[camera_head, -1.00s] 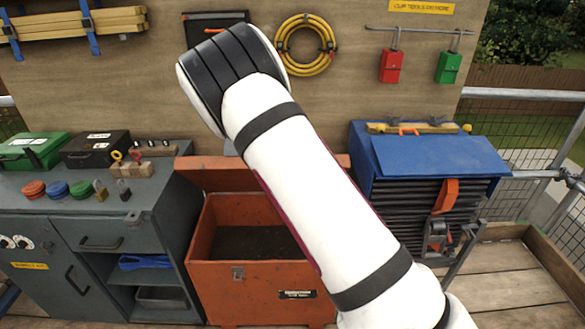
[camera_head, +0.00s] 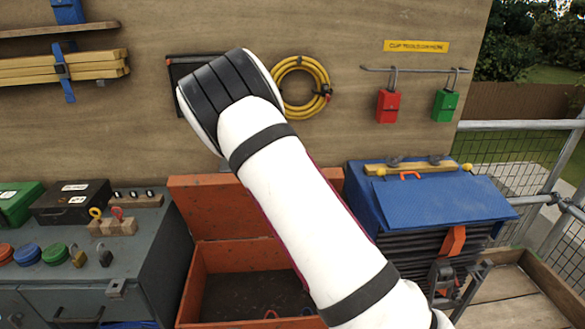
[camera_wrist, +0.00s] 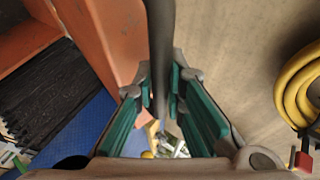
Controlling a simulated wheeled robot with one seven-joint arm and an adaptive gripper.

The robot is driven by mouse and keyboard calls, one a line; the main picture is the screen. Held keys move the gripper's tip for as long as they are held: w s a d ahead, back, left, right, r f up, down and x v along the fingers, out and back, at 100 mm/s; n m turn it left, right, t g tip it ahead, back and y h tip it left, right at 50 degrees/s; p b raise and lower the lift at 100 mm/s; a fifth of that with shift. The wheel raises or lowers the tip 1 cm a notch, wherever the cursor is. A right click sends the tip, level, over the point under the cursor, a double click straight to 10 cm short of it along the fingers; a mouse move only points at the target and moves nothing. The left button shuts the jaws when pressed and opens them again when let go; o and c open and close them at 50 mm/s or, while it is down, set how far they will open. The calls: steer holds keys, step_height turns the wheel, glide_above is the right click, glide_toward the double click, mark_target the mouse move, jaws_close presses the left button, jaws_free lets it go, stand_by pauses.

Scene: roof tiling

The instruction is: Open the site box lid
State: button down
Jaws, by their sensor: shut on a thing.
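The site box is the orange box (camera_head: 200,290). Its orange lid (camera_head: 205,205) stands raised at the back, close to upright, and the dark interior shows. My arm crosses in front of the lid's right part and hides my gripper in the head view. In the wrist view my gripper (camera_wrist: 160,100), with teal pads, is shut on a dark bar (camera_wrist: 161,45), which looks like the lid's handle. Orange panels (camera_wrist: 108,35) of the box or lid lie left of the bar. How the bar joins the lid is hidden.
A plywood wall with a yellow hose (camera_head: 300,87) stands close behind the lid. A grey cabinet (camera_head: 140,240) stands left. A blue-topped stand (camera_head: 440,200) is right of the box. Small reddish items (camera_head: 270,314) show inside the box.

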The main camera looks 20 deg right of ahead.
steer(key=shift+w+r, duration=0.2)
steer(key=c, duration=1.6)
jaws_free()
steer(key=shift+w+d+f, duration=0.1)
steer(key=shift+c, duration=0.2)
steer(key=shift+s+a, duration=0.2)
steer(key=v, duration=1.1)
steer(key=shift+s+r, duration=0.2)
steer(key=shift+r, duration=0.05)
steer(key=shift+a, duration=0.1)
